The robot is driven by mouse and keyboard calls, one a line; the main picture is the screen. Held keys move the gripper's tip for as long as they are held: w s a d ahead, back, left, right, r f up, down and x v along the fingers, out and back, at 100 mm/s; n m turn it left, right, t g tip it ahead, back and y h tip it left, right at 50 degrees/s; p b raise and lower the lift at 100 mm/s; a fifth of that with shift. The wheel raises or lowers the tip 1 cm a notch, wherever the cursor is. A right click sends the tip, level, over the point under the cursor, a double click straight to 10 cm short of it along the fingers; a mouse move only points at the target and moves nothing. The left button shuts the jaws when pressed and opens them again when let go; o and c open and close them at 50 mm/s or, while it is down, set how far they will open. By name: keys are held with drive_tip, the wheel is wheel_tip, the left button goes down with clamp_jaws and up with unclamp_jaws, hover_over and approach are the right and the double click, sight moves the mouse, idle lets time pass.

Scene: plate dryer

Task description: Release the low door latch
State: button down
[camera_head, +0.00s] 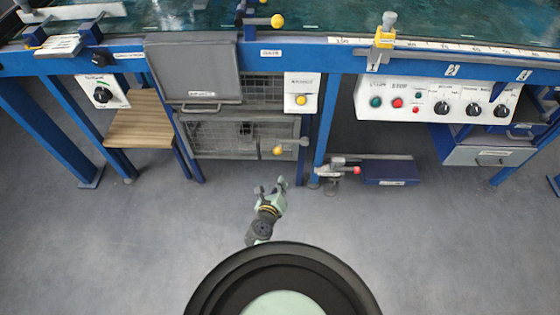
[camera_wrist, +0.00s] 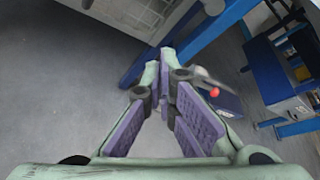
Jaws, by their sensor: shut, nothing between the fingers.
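The low door (camera_head: 222,138) is a wire-mesh panel in a light grey frame under the blue bench.
Another yellow knob (camera_head: 301,100) sits on a white plate above the latch. A blue leg (camera_head: 322,128) stands right of the door. A low blue box (camera_head: 390,172) and a red-tipped device (camera_head: 345,169) lie beyond it. A wooden shelf (camera_head: 140,127) is at left. The front floor is clear.

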drive_tip(key=w, duration=0.9)
drive_tip(key=shift+w, duration=0.3)
idle(0.5)
drive_tip(key=shift+r+p, duration=0.15)
drive_tip(key=shift+p, duration=0.3)
